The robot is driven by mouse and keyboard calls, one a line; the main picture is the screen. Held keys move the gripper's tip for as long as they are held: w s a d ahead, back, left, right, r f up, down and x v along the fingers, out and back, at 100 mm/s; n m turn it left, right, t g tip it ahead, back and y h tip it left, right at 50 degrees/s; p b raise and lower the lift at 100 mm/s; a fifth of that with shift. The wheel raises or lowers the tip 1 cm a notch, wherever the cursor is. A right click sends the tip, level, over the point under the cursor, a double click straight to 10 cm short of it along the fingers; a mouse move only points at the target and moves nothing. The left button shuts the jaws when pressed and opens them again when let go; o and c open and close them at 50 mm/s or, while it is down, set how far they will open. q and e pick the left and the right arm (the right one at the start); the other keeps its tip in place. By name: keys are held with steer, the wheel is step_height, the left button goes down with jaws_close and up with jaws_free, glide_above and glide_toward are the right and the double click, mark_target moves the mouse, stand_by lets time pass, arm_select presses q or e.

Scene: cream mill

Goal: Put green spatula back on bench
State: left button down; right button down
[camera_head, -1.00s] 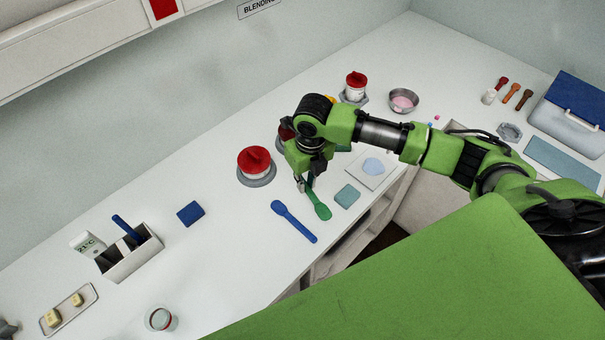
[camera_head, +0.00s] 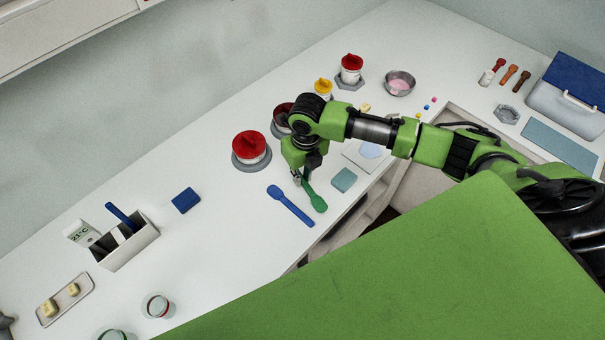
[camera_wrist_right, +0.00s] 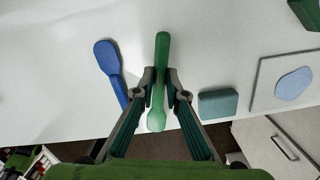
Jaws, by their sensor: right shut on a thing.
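The green spatula (camera_head: 315,200) is at the front edge of the white bench (camera_head: 215,235), beside the blue spatula (camera_head: 291,206). My right gripper (camera_head: 303,178) reaches down over it. In the right wrist view my right gripper (camera_wrist_right: 160,88) has its fingers on both sides of the green spatula (camera_wrist_right: 161,55), shut on it around the middle. Its narrow end points away from my wrist and its broad end lies between the fingers. Whether the spatula touches the bench cannot be told for sure. My left gripper is not in view.
A teal block (camera_head: 343,180) and a white board with a pale blue patch (camera_head: 368,151) lie just right of the spatula. A red-lidded jar (camera_head: 250,147) stands behind. A caddy (camera_head: 128,245) is at left.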

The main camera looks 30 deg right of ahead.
steer(key=shift+f, duration=0.25)
steer(key=shift+w, duration=0.1)
steer(key=shift+f, duration=0.45)
steer(key=c, duration=2)
jaws_free()
steer(key=shift+o, duration=0.2)
